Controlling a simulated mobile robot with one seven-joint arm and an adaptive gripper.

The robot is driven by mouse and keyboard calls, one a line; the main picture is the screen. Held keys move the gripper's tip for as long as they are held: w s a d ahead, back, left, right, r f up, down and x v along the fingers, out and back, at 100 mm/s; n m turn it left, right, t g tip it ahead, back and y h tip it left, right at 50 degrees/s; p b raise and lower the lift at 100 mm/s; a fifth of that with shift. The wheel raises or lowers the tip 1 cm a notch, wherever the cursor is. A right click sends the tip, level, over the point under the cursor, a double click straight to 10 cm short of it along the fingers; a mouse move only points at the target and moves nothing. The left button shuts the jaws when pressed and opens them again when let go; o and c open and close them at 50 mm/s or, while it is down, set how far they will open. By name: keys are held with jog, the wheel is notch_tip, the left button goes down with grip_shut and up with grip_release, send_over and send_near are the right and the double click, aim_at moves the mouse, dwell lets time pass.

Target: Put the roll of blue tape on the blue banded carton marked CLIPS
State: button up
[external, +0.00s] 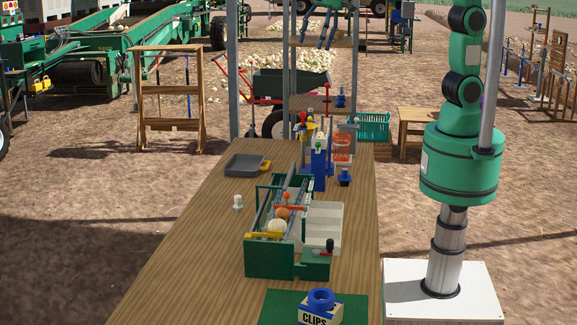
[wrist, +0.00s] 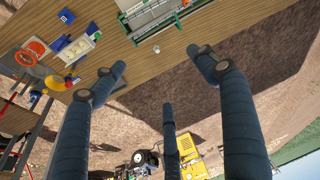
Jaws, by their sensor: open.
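The roll of blue tape (external: 321,295) lies flat on top of the carton marked CLIPS (external: 313,319), its dark hole facing up. The carton has a pale label and a blue band and sits at the near end of the table; its bottom is cut off by the picture edge. My gripper (external: 325,40) shows at the top of the external view, high up and far from the carton, touching nothing. In the wrist view its three dark fingers (wrist: 168,105) are spread wide with nothing between them. Neither roll nor carton can be made out there.
A green mat (external: 273,308) lies by the carton. A green machine model (external: 270,262) stands behind it on the wooden table (external: 175,262). Farther back are a grey tray (external: 243,165), a white spool (external: 238,202), and a blue stand (external: 319,170). The table's left side is mostly clear.

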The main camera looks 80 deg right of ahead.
jog(key=s+d+f+m+t, duration=0.1)
jog(key=s+d+f, duration=0.1)
jog(key=s+d, duration=1)
jog(key=s+d+f+m+t+h, duration=0.1)
jog(key=s+d+f+m, duration=0.1)
jog(key=s+d, duration=1)
jog(key=s+f, duration=0.1)
jog(key=s, duration=0.1)
jog(key=shift+s+d, duration=0.35)
jog(key=shift+d, duration=0.05)
jog(key=shift+f, duration=0.2)
notch_tip(320, 180, down, 10)
jog(key=b, duration=1)
